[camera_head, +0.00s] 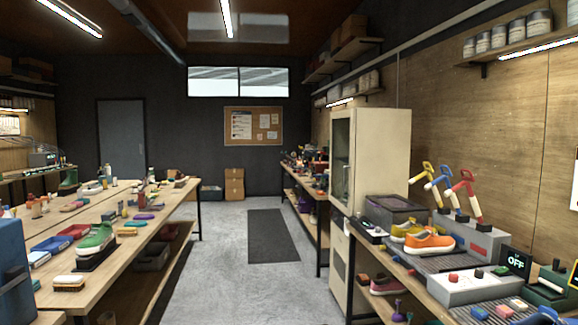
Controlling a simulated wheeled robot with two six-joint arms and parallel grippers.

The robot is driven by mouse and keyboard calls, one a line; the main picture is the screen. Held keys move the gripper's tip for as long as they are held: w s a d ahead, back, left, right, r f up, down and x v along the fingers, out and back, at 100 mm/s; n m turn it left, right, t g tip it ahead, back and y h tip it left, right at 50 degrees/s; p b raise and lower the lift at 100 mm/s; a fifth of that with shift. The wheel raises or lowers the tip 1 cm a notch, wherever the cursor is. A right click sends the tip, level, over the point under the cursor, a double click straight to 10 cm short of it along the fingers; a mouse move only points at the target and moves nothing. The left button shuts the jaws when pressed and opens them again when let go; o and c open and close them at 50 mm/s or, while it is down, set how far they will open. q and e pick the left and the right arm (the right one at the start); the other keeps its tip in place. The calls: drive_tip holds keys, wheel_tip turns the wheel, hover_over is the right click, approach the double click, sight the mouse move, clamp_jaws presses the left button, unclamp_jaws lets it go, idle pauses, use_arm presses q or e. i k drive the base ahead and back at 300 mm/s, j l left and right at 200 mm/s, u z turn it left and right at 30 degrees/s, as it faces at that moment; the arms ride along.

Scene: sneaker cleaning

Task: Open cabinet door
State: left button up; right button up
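A tall cream cabinet (381,160) stands right of the aisle, against the right-hand workbenches. Its narrow front faces the aisle and has a glass-paned door (341,160) in a pale frame, seen at a steep angle. The door looks closed, though its handle is too small to make out. Drawer-like panels (339,250) show below the door. The cabinet's lower right part is hidden behind the bench and a dark storage box (394,212). Neither of my grippers is in view.
A long wooden table (122,262) with shoes and brushes lines the left side. The right bench (408,284) holds an orange sneaker (430,243), colored brush arms and a machine reading OFF. The grey floor (240,290) between them is clear, with a dark mat (272,236) further back.

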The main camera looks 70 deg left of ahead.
sight(350, 113)
drive_tip(key=u, duration=1.8)
